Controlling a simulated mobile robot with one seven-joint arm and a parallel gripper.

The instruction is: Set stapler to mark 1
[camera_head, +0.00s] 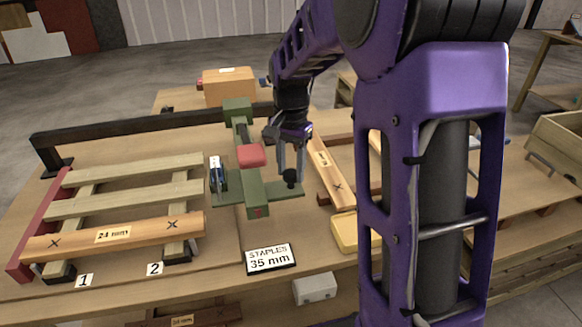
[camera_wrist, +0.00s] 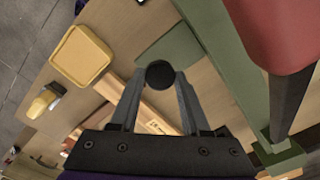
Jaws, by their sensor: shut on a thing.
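The green stapler frame (camera_head: 258,194) with a red block (camera_head: 251,155) on top stands right of the slatted pallet. Its green arm and red block also show in the wrist view (camera_wrist: 245,75). A black round knob (camera_head: 290,176) sits at the right end of its front crossbar. My gripper (camera_head: 290,170) points down with its fingers closed around this knob; in the wrist view the knob (camera_wrist: 160,74) lies between the fingertips. The label 1 (camera_head: 84,281) is at the pallet's front left, and label 2 (camera_head: 155,268) is to its right. The stapler stands right of both labels.
A wooden board marked 24 mm (camera_head: 75,240) with two X marks lies across the pallet front. A black rail (camera_head: 130,129) runs behind. A sign reads STAPLES 35 mm (camera_head: 270,258). A yellow tray (camera_head: 350,232) and another board (camera_head: 328,172) lie to the right.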

